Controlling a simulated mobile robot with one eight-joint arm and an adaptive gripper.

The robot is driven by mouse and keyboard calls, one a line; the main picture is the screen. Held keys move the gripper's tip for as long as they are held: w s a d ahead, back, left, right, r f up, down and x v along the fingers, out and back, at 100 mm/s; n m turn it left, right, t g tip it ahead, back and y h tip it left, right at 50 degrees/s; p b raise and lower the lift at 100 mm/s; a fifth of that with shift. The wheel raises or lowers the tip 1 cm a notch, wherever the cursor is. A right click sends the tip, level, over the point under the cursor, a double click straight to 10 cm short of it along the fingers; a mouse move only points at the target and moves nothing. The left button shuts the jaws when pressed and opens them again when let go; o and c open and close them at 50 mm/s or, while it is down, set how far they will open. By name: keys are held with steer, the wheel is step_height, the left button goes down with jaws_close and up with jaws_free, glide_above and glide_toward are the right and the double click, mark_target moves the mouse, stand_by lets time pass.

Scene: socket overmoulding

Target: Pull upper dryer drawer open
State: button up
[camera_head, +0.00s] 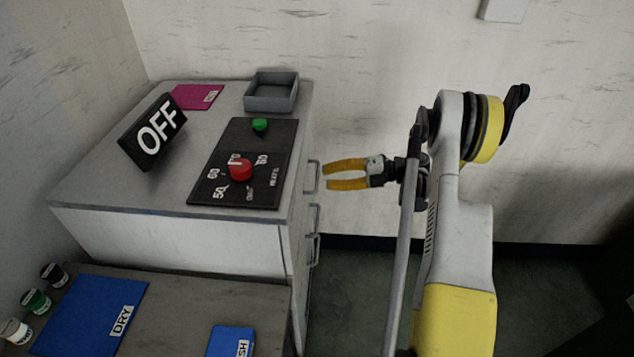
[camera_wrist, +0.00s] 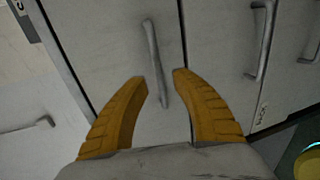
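The dryer is a grey-white cabinet (camera_head: 180,245) with bar handles down its right-hand face. The uppermost handle (camera_head: 316,176) is just left of my gripper (camera_head: 327,176), which points at it with two orange fingers spread. In the wrist view, a grey bar handle (camera_wrist: 156,62) on a flat pale drawer front (camera_wrist: 105,45) runs up from between the fingertips of my gripper (camera_wrist: 158,77). The fingers stand apart on either side of its lower end, with visible gaps. Whether the fingertips reach as deep as the bar I cannot tell. The drawer front looks flush with the cabinet.
Lower handles show below in the head view (camera_head: 316,250) and to the right in the wrist view (camera_wrist: 263,40). The dryer top bears an OFF sign (camera_head: 156,133), a control panel (camera_head: 222,190) and a grey tray (camera_head: 271,94). Open floor (camera_head: 350,300) lies right of the cabinet.

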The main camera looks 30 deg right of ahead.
mark_target(317, 176)
steer(key=shift+b+x, duration=0.4)
steer(key=shift+x, duration=1.5)
steer(key=shift+r, duration=0.1)
jaws_close()
